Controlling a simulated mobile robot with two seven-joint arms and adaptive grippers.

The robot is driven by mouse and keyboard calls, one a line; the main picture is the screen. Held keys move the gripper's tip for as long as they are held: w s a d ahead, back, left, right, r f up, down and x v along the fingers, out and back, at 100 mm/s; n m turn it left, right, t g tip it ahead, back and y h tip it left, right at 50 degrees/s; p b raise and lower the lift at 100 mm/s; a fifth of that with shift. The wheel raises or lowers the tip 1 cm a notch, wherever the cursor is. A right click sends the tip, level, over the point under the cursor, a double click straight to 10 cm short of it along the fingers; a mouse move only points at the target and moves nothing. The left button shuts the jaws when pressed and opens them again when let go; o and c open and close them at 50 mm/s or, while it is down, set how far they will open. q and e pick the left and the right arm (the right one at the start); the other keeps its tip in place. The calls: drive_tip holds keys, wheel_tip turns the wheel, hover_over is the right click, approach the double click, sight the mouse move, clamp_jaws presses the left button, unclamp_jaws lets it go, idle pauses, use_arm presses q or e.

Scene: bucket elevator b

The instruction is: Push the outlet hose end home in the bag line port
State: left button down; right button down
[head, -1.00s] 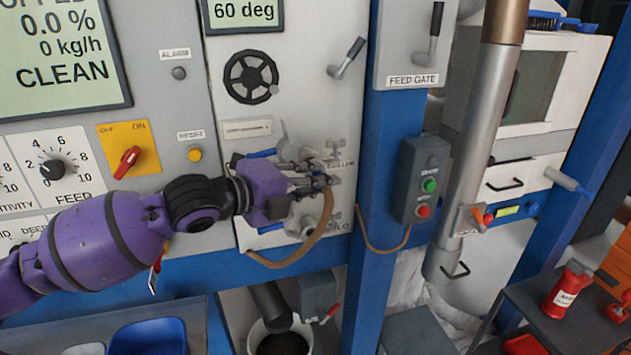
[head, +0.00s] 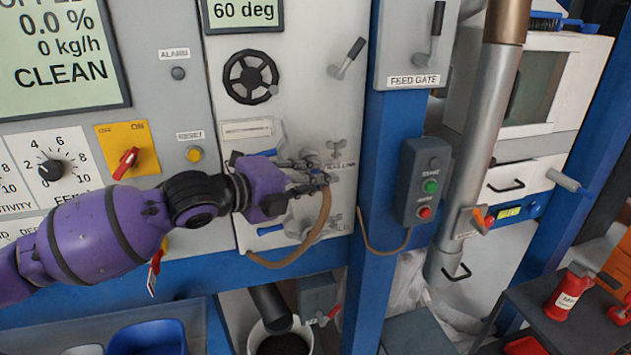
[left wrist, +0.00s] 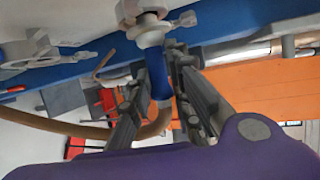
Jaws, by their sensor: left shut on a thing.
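My left gripper (head: 322,180) is shut on the end of the tan outlet hose (head: 322,222), in front of the machine panel. In the left wrist view, the fingers (left wrist: 165,110) lie on either side of the hose's blue end sleeve (left wrist: 157,78). The sleeve points at the pale round bag line port (left wrist: 150,32) and looks in line with it and against its mouth. How deep it sits cannot be told. In the head view the fingers partly hide the port, beside the "bag line" label. The hose loops down and left below the gripper. My right gripper is out of view.
A lower fitting (head: 303,224) with a blue handle sits just under the gripper. A blue post (head: 383,190) with a button box (head: 425,180) stands to the right. A bucket (head: 280,340) is below. A handwheel (head: 250,77) is above.

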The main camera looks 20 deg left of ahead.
use_arm(q)
drive_tip(key=shift+w+a, duration=0.4)
drive_tip(key=shift+w, duration=0.15)
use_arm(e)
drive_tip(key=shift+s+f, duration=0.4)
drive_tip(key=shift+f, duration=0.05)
use_arm(q)
drive_tip(key=shift+r, duration=0.1)
drive_tip(key=c, duration=1.5)
unclamp_jaws()
drive_tip(key=shift+w, duration=0.1)
drive_tip(key=shift+c, duration=0.2)
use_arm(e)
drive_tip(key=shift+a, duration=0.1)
use_arm(q)
drive_tip(key=v, duration=1.2)
